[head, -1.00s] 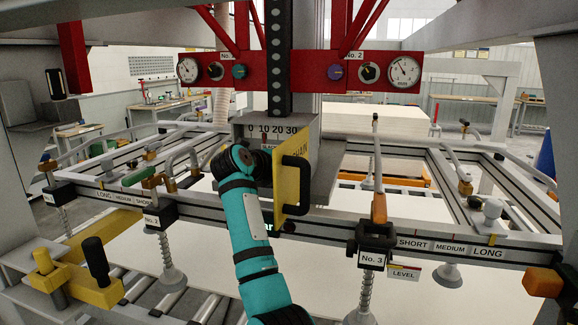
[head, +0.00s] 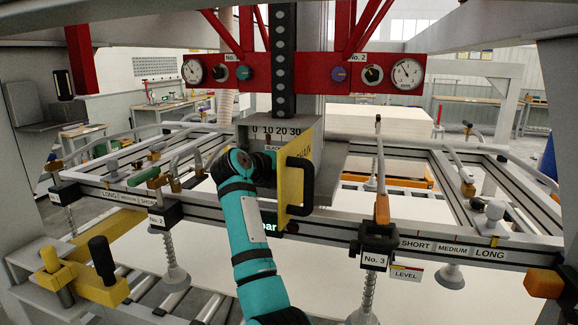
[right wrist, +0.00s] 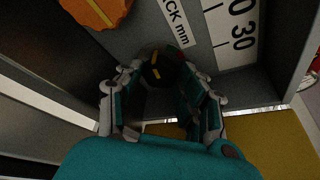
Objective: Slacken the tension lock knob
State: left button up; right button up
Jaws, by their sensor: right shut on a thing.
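A dark round knob with a yellow mark (right wrist: 157,68) sits inside the grey slack-scale box in the right wrist view. I cannot read a label on it, so I cannot tell for certain that it is the tension lock knob. My right gripper (right wrist: 162,78) has its fingers on both sides of this knob and is shut on it. In the head view my teal right arm reaches up to the box (head: 334,170), and its gripper and the knob are mostly hidden by the arm and the yellow door. My left gripper is not in view.
The open yellow door (head: 294,175) with its black handle (head: 301,186) stands just right of my wrist. An orange knob (right wrist: 97,8) is near the grasped one. Frame rails with suction cups (head: 366,287) spread left and right. A red gauge panel (head: 310,72) is above.

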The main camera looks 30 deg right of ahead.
jog(key=shift+f+n+g+h+p, duration=0.2)
jog(key=shift+n+h, duration=0.3)
jog(key=shift+n, duration=0.45)
jog(key=shift+r+n+g+h+p, duration=0.1)
jog(key=shift+n+h+p, duration=0.15)
jog(key=shift+n+h, duration=0.5)
jog(key=shift+n+y, duration=0.25)
jog(key=shift+n, duration=0.05)
jog(key=o, duration=0.8)
jog(key=shift+o, duration=0.4)
jog(key=shift+w+d, duration=0.1)
jog(key=shift+f, duration=0.1)
jog(key=v, duration=0.7)
jog(key=shift+a, duration=0.25)
